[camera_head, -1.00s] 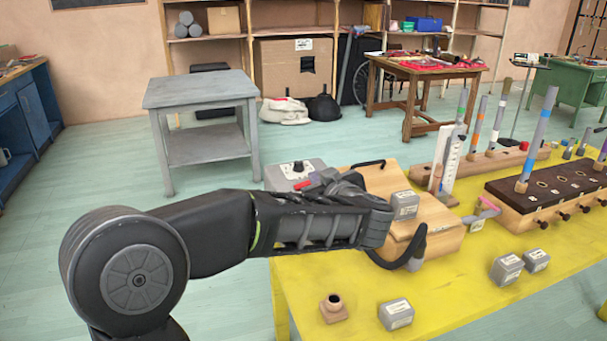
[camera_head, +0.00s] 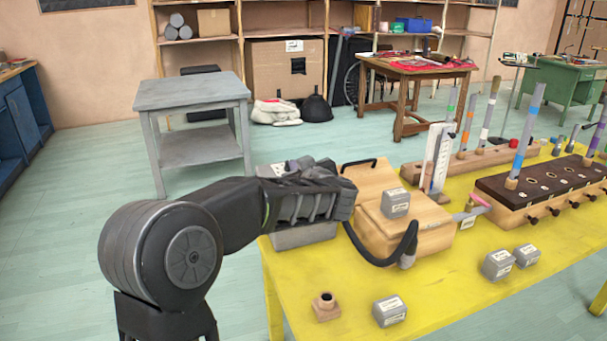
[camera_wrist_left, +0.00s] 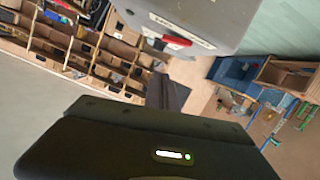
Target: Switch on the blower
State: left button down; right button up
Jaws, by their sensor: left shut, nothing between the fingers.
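The blower is a grey box (camera_head: 303,237) at the left end of the yellow table, beside the wooden bellows-like box. My left gripper (camera_head: 318,176) is over it and hides much of its top and front. The gripper looks shut and empty. In the left wrist view, the grey blower body (camera_wrist_left: 215,18) fills the top, with a white label and a red switch (camera_wrist_left: 176,42) at its lower edge. A dark gripper part (camera_wrist_left: 165,95) shows just below the switch; contact cannot be told. My right gripper is out of view.
The wooden box (camera_head: 405,228) with a grey block (camera_head: 396,203) and a black hose (camera_head: 362,247) stands right of the blower. A wooden socket (camera_head: 326,307) and grey blocks lie in front. A grey side table (camera_head: 190,92) stands behind left.

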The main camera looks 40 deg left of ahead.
pick_arm(q)
jog(key=f, duration=0.2)
jog(key=w+f+b, duration=0.1)
jog(key=f, duration=0.1)
dwell(0.3)
